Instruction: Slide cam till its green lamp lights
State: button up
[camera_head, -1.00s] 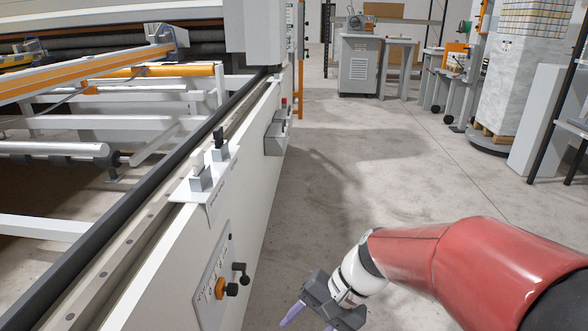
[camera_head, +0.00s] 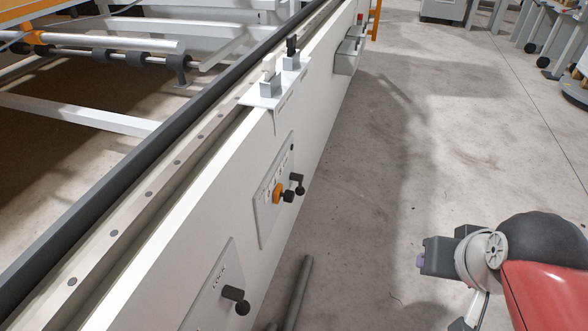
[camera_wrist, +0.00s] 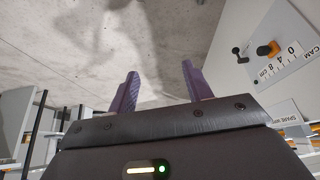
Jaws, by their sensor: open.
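The cam panel (camera_head: 272,200) is a light plate on the side of the white machine beam, with an orange knob (camera_head: 278,193) and a black ball-ended handle (camera_head: 297,184). In the wrist view the panel (camera_wrist: 284,62) is marked CAM with a 0, 4, 8 cm scale, at the upper right. No lit green lamp shows on it. A small dark spot near its top may be a lamp; I cannot tell. My gripper (camera_wrist: 158,82) is open and empty, its purple fingers apart. In the head view my gripper (camera_head: 421,262) is well right of the panel, over the floor.
A second panel (camera_head: 212,286) with a black handle (camera_head: 236,297) is on the beam, nearer. A bracket (camera_head: 275,97) with two upright blocks sits on the beam's top edge. A grey pipe (camera_head: 299,292) is beside the beam. Floor (camera_head: 400,150) between is clear.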

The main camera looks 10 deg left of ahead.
aim_at(288, 196)
jog(key=u, duration=1.6)
